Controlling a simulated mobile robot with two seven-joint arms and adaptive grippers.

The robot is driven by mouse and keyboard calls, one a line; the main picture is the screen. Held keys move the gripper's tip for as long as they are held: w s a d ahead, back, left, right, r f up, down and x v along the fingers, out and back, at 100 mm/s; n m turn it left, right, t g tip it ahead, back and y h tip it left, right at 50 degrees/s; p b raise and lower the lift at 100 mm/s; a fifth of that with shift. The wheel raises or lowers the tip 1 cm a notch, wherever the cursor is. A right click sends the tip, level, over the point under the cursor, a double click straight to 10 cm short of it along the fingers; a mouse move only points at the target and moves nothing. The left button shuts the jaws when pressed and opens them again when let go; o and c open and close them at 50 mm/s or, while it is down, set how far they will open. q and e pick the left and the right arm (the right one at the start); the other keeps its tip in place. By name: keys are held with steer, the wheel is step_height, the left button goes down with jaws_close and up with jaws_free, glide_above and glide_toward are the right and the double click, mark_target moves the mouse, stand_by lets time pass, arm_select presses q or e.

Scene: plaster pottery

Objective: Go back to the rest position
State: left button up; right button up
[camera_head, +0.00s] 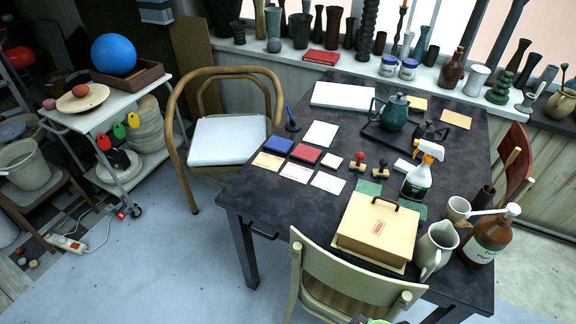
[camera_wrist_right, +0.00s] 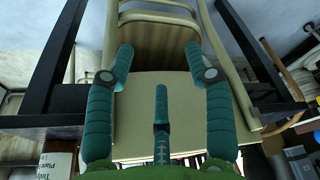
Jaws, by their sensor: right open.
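My right gripper (camera_wrist_right: 160,62) shows in the right wrist view with its teal fingers spread wide apart. A third teal finger-like part stands between them at the bottom. Nothing is between the fingertips. Behind them is a pale chair (camera_wrist_right: 155,88), which fills the middle of that view. The same cream chair (camera_head: 345,272) seems to stand at the near side of the dark table (camera_head: 255,205) in the head view. My left gripper is in neither view.
The table holds a wooden box (camera_head: 378,228), a white jug (camera_head: 436,248), a brown bottle (camera_head: 486,236), a spray bottle (camera_head: 417,180) and a teapot (camera_head: 393,112). A bentwood chair (camera_head: 173,135) and white cart (camera_head: 125,92) stand left. The floor (camera_head: 175,265) at front left is mostly clear.

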step_height(320, 180, down, 15)
steer(key=s+b, duration=0.2)
steer(key=b, duration=0.2)
steer(key=s+d+f+g+b, duration=0.1)
steer(key=s+f+b, duration=0.2)
steer(key=s+f, duration=0.5)
steer(key=s+d+f+b, duration=0.2)
steer(key=s+f, duration=0.6)
steer(key=f, duration=0.8)
steer(key=shift+g+b, duration=0.4)
steer(key=shift+b, duration=0.35)
steer(key=shift+s, duration=0.1)
